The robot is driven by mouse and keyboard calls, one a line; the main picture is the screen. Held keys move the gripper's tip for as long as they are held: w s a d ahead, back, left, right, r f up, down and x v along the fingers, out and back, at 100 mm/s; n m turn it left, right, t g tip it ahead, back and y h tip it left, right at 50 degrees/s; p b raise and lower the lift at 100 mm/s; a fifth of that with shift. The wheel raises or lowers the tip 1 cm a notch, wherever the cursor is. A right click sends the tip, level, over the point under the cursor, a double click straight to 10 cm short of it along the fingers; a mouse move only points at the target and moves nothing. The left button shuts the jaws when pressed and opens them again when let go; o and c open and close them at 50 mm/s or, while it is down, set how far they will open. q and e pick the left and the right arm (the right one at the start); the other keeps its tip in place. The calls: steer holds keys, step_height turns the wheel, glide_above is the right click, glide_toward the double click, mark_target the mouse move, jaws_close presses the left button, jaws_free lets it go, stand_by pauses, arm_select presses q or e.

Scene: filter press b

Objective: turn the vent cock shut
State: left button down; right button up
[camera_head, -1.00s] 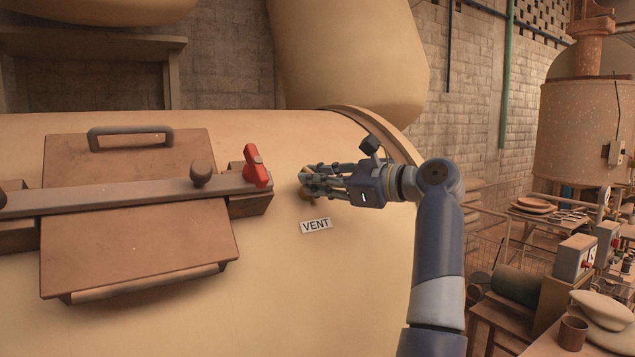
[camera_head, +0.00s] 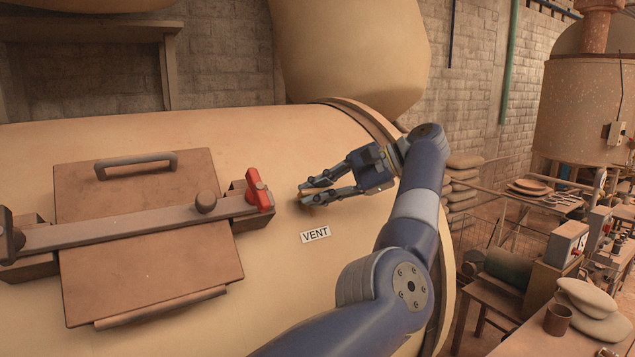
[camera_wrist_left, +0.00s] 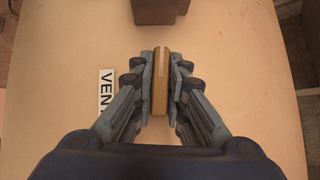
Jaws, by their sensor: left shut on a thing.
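The vent cock shows in the left wrist view as a brass-coloured handle (camera_wrist_left: 161,82), upright in that picture, between the two fingers. My left gripper (camera_wrist_left: 161,85) is shut on it, with a finger pad against each side. In the head view the left gripper (camera_head: 306,192) reaches in from the right to the tank wall, just above the white VENT label (camera_head: 315,234). There the fingers cover most of the cock. The label also shows left of the fingers in the wrist view (camera_wrist_left: 105,92). My right gripper is not in view.
Left of the cock is a hatch plate (camera_head: 150,265) with a clamp bar (camera_head: 120,228) and a red handle (camera_head: 258,190) close to my fingers. The curved tank wall (camera_head: 280,290) is bare below the label. Benches with pots and sacks (camera_head: 590,315) stand at the right.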

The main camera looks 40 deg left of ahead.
arm_select(q)
steer(key=shift+n+h, duration=0.3)
steer(key=shift+n, duration=0.2)
steer(key=shift+f, duration=0.1)
steer(key=c, duration=1.6)
jaws_free()
steer(key=shift+a, duration=0.1)
